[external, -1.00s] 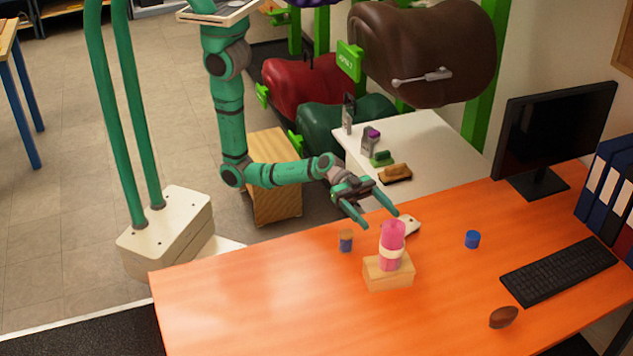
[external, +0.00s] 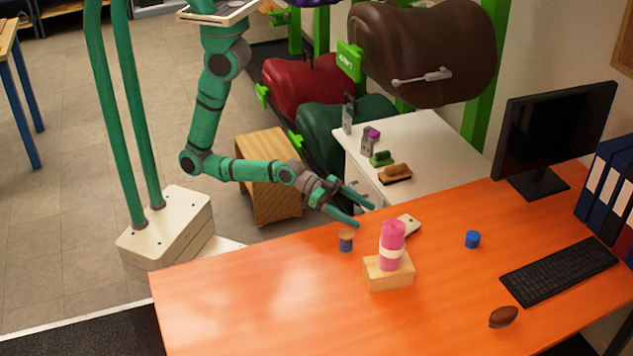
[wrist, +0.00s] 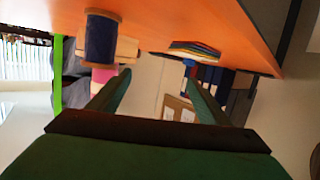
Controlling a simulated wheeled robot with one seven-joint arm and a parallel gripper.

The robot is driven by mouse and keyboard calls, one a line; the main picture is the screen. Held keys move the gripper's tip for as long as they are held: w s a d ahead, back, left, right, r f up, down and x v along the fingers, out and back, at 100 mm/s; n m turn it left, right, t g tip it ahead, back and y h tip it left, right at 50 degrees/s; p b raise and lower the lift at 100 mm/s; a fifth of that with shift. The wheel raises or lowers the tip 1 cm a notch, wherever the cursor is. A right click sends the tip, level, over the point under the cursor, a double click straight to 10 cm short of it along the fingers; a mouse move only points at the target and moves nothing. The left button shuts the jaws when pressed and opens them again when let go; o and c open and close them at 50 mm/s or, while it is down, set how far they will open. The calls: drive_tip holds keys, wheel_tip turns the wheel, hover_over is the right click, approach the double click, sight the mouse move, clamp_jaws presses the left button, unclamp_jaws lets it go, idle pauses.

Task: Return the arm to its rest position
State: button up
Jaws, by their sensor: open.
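My green arm reaches from the left toward the orange desk (external: 250,310) in the external view. My gripper (external: 365,215) is open and empty, its two fingers spread above the desk's far edge. In the wrist view its fingers (wrist: 152,95) show apart with nothing between them. A small blue spool with tan ends (external: 346,240) stands on the desk just below the fingers, apart from them. It also shows in the wrist view (wrist: 101,40). A pink bottle with a pale band (external: 392,246) stands upright on a wooden block (external: 389,273), right of the gripper.
A blue cap (external: 472,239), a keyboard (external: 560,270), a brown oval object (external: 503,317) and a monitor (external: 555,135) are on the desk. A white cabinet (external: 440,145) with brushes stands behind. A wooden box (external: 268,180) stands on the floor behind my forearm. The desk's left part is clear.

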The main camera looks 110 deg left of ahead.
drive_tip(key=s+a+r, duration=0.1)
drive_tip(key=s+a, duration=0.1)
drive_tip(key=s, duration=0.8)
drive_tip(key=s+a+r+y, duration=0.1)
drive_tip(key=s+a, duration=0.2)
drive_tip(key=s, duration=0.6)
drive_tip(key=s+a+r+n+y, duration=0.1)
drive_tip(key=s+a, duration=0.2)
drive_tip(key=s, duration=0.7)
drive_tip(key=shift+s+r, duration=0.35)
